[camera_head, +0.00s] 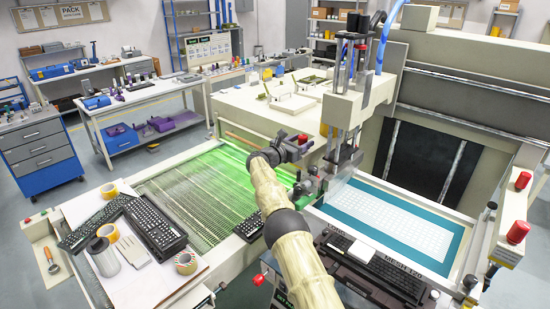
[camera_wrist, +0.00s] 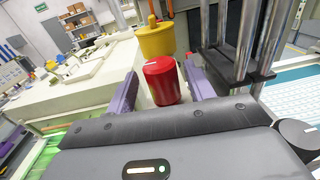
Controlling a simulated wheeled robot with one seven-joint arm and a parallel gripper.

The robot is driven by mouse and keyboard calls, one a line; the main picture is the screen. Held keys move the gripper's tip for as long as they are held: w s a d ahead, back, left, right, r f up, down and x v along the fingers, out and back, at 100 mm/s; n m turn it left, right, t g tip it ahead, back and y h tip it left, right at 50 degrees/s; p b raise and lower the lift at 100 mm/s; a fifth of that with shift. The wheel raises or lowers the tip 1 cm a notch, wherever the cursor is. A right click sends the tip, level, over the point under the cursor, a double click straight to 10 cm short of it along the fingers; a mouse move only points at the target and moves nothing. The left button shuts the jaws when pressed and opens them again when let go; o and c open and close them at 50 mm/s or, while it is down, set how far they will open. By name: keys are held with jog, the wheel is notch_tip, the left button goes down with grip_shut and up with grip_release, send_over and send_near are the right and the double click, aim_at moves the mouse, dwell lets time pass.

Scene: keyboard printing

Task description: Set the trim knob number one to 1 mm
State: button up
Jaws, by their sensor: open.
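A red knob (camera_wrist: 161,82) with a white mark on its top stands between the two purple fingers of my gripper (camera_wrist: 160,88) in the wrist view. The fingers are apart, one on each side of it; I cannot tell whether either touches it. No number is readable on either knob, so I cannot tell which is number one. In the head view my gripper (camera_head: 294,148) is at the machine's middle, by the small red knob (camera_head: 302,139).
Metal posts (camera_wrist: 243,40) rise close to the right finger. A dark round knob (camera_wrist: 298,135) is at the lower right. In the head view, a green-lit bed (camera_head: 190,190) lies left and a teal-framed screen (camera_head: 400,222) right. Keyboards (camera_head: 155,225) lie on the front left table.

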jog(key=shift+b+v, duration=1.25)
jog(key=shift+b, duration=0.05)
jog(key=b+v, duration=0.7)
jog(key=v, duration=0.7)
jog(key=shift+s+d, duration=0.1)
